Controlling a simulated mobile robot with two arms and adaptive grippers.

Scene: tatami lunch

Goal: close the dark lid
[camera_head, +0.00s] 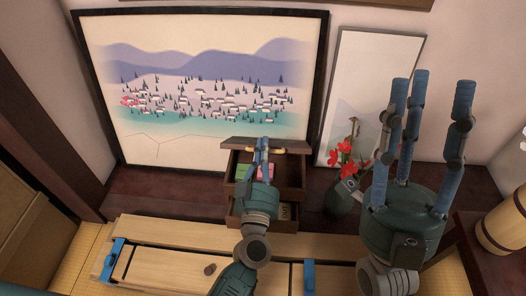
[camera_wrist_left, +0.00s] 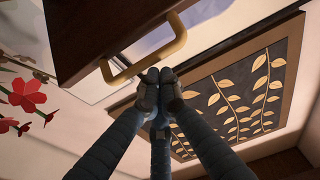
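The dark lid (camera_head: 236,142) is at the top of a small dark wooden box (camera_head: 292,176) on the back shelf. It is raised, with the box open below it. In the left wrist view the lid (camera_wrist_left: 85,30) is close above me, with a brass handle (camera_wrist_left: 178,38) on it. My left gripper (camera_head: 263,142) is in front of the box, its fingertips (camera_wrist_left: 158,76) together at the handle's lower edge. I cannot tell whether they touch it; nothing shows between them. My right gripper (camera_head: 428,85) is open and empty, fingers spread upward, right of the box.
Pink and green items show inside the box, and a lower drawer (camera_head: 285,212) holds something. A dark vase with red flowers (camera_head: 347,172) stands close to the box's right. A pale barrel-shaped object (camera_head: 502,232) is far right.

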